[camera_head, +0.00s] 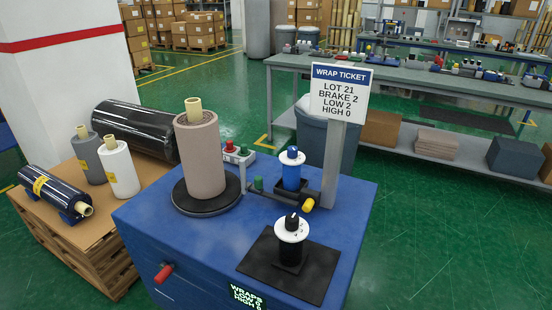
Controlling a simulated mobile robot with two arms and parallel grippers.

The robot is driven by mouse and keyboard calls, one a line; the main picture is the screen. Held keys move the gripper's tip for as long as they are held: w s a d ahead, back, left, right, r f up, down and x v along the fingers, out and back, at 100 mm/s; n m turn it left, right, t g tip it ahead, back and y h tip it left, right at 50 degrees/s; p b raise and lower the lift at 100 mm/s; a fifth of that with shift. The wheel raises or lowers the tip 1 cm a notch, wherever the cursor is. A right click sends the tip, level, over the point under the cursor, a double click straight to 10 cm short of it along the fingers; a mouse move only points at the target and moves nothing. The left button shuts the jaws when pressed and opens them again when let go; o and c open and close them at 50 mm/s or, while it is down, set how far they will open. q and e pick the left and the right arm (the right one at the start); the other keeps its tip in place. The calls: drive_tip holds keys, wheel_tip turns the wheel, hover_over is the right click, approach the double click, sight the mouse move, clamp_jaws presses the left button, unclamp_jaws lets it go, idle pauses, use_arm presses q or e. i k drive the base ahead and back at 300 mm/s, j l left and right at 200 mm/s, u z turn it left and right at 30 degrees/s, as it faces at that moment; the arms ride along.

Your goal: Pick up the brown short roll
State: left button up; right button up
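The only brown roll in view is a taupe-brown one (201,155) with a pale core sticking out of its top. It stands upright on a black round turntable (182,204) on the blue machine (190,255). It looks tall rather than short, so I cannot tell whether it is the named roll. On the cardboard-topped pallet (88,207) at left, a grey roll (88,160) and a white roll (119,170) stand upright. A dark blue roll (50,193) lies beside them. Neither gripper is in view.
A big black wrapped roll (135,128) lies behind the pallet's rolls. The machine carries a blue spool (291,172), a black-and-white spool (291,235) on a black mat (262,262), and a post with a wrap ticket sign (341,93). Green floor (450,240) is clear at right.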

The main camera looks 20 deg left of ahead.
sight(197, 129)
drive_tip(key=u, duration=1.25)
